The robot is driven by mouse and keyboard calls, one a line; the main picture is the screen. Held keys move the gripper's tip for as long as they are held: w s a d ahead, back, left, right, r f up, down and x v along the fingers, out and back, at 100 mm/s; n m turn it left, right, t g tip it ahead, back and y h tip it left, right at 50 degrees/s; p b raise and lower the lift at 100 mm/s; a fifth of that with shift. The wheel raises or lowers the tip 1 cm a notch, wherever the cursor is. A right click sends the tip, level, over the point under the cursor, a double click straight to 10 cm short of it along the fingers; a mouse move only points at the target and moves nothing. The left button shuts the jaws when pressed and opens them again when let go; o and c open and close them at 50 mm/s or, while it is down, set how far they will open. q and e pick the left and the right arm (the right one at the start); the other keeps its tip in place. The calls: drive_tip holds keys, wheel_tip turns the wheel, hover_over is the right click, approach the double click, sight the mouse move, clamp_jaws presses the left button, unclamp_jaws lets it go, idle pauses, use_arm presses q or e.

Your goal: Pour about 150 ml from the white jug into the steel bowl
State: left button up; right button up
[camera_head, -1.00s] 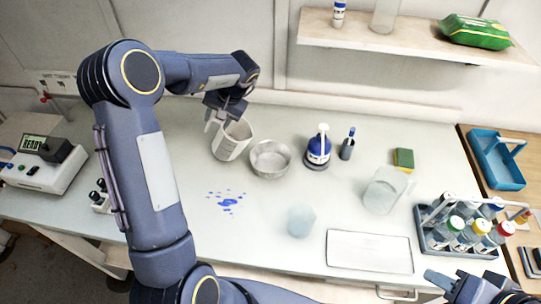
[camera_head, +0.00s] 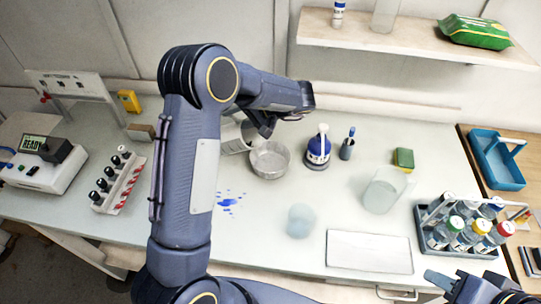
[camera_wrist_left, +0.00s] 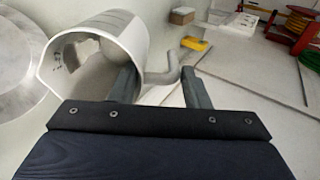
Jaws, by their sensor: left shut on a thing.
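The white jug (camera_head: 236,139) is beside the steel bowl (camera_head: 270,161), on its left, and partly hidden by my left arm. My left gripper (camera_head: 257,129) is shut on the jug's handle. In the left wrist view the jug (camera_wrist_left: 122,32) lies strongly tilted, its open mouth facing the bowl (camera_wrist_left: 22,85) at the left edge. The handle (camera_wrist_left: 165,72) passes between the fingers (camera_wrist_left: 162,88). No stream of liquid shows, and I cannot tell how much is in the jug or bowl. My right gripper (camera_head: 450,287) is at the bottom right, only partly in view.
A blue-and-white wash bottle (camera_head: 318,150) and a small dark holder (camera_head: 347,149) stand right of the bowl. A clear beaker (camera_head: 300,220), clear pitcher (camera_head: 383,192) and bottle rack (camera_head: 462,232) are nearer or further right. Blue spots (camera_head: 230,202) mark the table.

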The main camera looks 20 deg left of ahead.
use_arm(q)
drive_tip(key=shift+d+r+y, duration=0.15)
drive_tip(key=shift+d+y, duration=0.45)
drive_tip(key=shift+y, duration=0.1)
drive_tip(key=shift+w+d, duration=0.1)
drive_tip(key=shift+d, duration=0.05)
drive_tip(key=shift+d+f+y, duration=0.2)
drive_tip(key=shift+d+y, duration=0.1)
drive_tip(key=shift+y, duration=0.2)
drive_tip(key=shift+d+f+y, duration=0.2)
drive_tip(key=shift+d+y, duration=0.1)
idle(0.7)
drive_tip(key=shift+w+d+r+y, duration=0.15)
drive_tip(key=shift+d+y, duration=0.25)
drive_tip(key=shift+d, duration=0.35)
drive_tip(key=shift+w+d+r+y, duration=0.1)
drive_tip(key=shift+d+y, duration=0.3)
drive_tip(key=shift+d, duration=0.35)
idle(0.6)
drive_tip(key=shift+a, duration=0.1)
